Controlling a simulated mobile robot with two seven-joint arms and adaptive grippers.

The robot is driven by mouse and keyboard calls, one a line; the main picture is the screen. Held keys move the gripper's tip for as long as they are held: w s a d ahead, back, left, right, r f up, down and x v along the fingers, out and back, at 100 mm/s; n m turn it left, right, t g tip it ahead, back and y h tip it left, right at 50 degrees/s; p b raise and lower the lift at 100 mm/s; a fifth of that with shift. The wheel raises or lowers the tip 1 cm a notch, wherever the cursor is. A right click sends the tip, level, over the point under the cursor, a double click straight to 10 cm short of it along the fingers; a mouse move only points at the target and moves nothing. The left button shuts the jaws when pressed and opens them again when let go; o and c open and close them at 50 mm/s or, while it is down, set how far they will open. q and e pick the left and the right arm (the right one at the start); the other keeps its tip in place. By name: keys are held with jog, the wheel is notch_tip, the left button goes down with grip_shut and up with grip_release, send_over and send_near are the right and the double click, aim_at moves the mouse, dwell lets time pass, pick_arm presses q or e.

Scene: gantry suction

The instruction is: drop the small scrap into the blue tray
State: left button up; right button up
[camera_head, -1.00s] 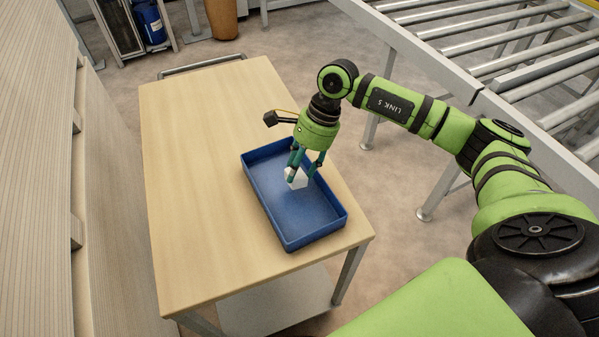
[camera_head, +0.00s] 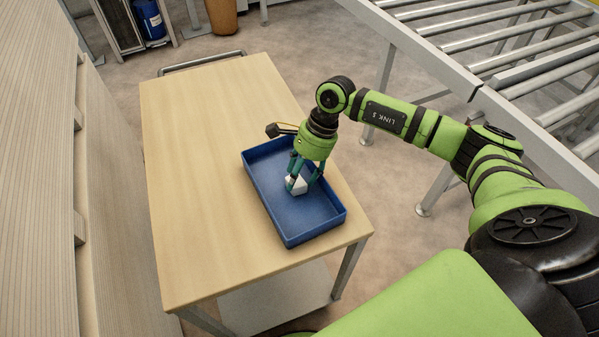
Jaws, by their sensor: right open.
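The blue tray (camera_head: 313,226) sits on the wooden top of a cart, near its right front edge. A small white scrap (camera_head: 298,186) is inside the tray, low down between my right gripper's fingers; whether it rests on the tray floor is hard to tell. My right gripper (camera_head: 301,186) points down into the tray, and its fingers are open around the scrap, partly hiding it. My left gripper is not in view.
The cart top (camera_head: 205,180) is bare to the left of the tray. A roller conveyor (camera_head: 500,60) stands at the upper right. A pale ribbed wall or panel (camera_head: 40,180) runs along the left. A brown bin (camera_head: 221,15) stands at the back.

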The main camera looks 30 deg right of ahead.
jog(key=shift+d+r, duration=0.2)
jog(key=shift+r, duration=0.15)
jog(key=b+v, duration=0.3)
jog(key=v, duration=0.8)
